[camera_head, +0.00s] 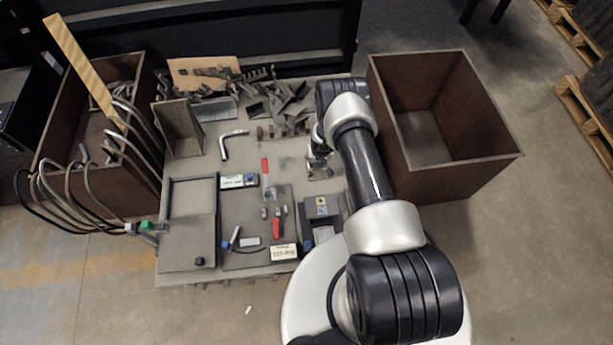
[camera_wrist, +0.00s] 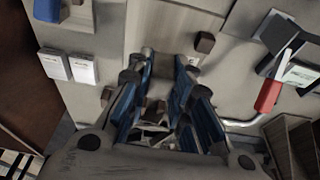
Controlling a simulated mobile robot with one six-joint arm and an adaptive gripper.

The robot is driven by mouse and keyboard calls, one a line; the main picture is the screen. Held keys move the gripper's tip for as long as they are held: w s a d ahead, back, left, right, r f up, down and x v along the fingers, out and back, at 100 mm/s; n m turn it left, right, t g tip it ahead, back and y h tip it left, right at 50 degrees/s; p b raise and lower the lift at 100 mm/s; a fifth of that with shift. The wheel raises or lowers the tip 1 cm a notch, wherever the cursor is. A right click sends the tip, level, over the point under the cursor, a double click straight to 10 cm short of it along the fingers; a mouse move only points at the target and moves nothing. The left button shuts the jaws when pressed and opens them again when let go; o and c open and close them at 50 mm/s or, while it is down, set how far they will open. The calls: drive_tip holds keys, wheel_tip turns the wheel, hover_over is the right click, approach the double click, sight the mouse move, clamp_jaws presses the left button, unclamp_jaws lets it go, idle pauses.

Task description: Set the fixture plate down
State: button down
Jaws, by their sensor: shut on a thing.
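My gripper (camera_head: 318,152) is at the right part of the work table, low over the surface and partly hidden by my own arm. A small pale grey piece (camera_head: 319,172) shows right below it, which looks like the fixture plate. In the wrist view my gripper (camera_wrist: 160,110) has its blue-padded fingers closed in on something small between them. A pale flat plate (camera_wrist: 165,25) extends beyond the fingertips there, with a dark block (camera_wrist: 204,42) beside it. I cannot tell whether the held thing touches the table.
An open brown crate (camera_head: 480,160) stands close on the right. Another crate (camera_head: 65,150) with hoses is on the left.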

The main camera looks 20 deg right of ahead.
wheel_tip(320, 180, down, 15)
drive_tip(key=b, duration=0.7)
drive_tip(key=shift+f, duration=0.1)
drive_tip(key=c, duration=1.4)
unclamp_jaws()
drive_tip(key=shift+f, duration=0.1)
drive_tip(key=shift+c, duration=0.2)
